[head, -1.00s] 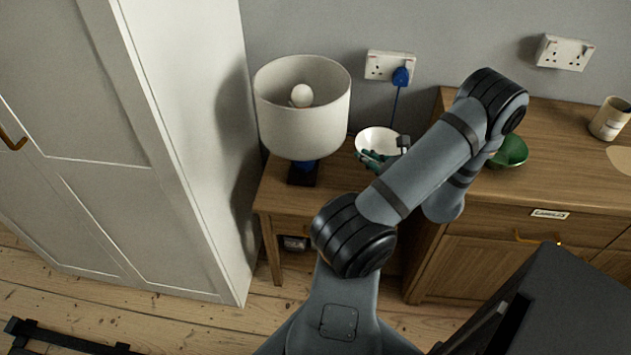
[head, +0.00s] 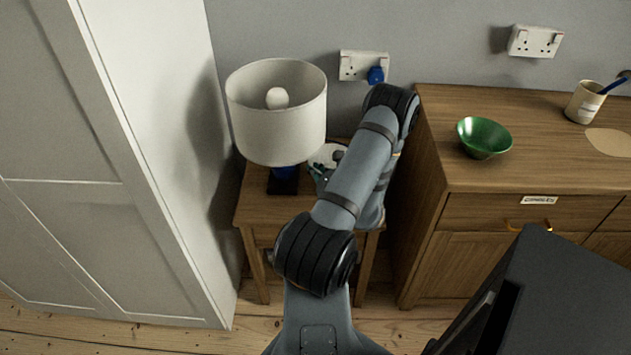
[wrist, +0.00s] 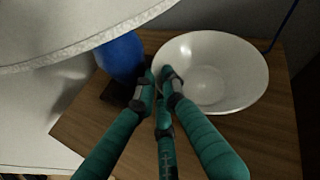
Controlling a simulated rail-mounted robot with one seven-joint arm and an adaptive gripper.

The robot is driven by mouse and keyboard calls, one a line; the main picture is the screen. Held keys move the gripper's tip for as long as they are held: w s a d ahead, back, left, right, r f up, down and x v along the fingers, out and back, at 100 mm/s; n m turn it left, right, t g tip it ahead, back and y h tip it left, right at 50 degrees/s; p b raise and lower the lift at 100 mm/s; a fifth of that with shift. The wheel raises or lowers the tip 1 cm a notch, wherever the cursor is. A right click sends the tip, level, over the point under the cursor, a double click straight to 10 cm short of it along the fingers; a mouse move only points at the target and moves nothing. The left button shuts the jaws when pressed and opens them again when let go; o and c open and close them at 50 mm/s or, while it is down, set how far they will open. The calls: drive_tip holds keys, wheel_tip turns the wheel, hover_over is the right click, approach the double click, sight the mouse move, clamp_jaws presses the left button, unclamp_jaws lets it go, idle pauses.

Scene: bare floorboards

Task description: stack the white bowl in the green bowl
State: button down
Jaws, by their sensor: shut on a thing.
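The white bowl (wrist: 228,68) is at the small wooden side table, right beside the lamp; in the head view (head: 324,154) my arm hides much of it. My gripper (wrist: 162,80) is shut on the bowl's near left rim in the wrist view; it is small and partly covered in the head view (head: 321,173). I cannot tell if the bowl touches the tabletop. The green bowl (head: 484,138) stands upright and looks empty on the wooden sideboard to the right, well apart from my gripper.
A lamp with a white shade (head: 276,118) and blue base (wrist: 122,56) stands close to the gripper's left. A cup with a blue item (head: 585,103) stands on the sideboard at right. A white wardrobe (head: 130,190) is at left. The sideboard has bare space around the green bowl.

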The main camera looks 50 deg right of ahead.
wheel_tip(320, 180, down, 4)
drive_tip(key=shift+r+b, duration=0.1)
drive_tip(key=shift+b, duration=0.3)
drive_tip(key=c, duration=1.9)
unclamp_jaws()
drive_tip(key=shift+c, duration=0.2)
drive_tip(key=shift+o, duration=0.5)
drive_tip(key=p+v, duration=0.3)
drive_tip(key=v, duration=0.7)
drive_tip(key=shift+s+r, duration=0.2)
drive_tip(key=shift+r, duration=0.1)
drive_tip(key=shift+o, duration=0.2)
drive_tip(key=shift+s+a+r, duration=0.1)
drive_tip(key=shift+s+a, duration=0.4)
drive_tip(key=shift+s, duration=0.1)
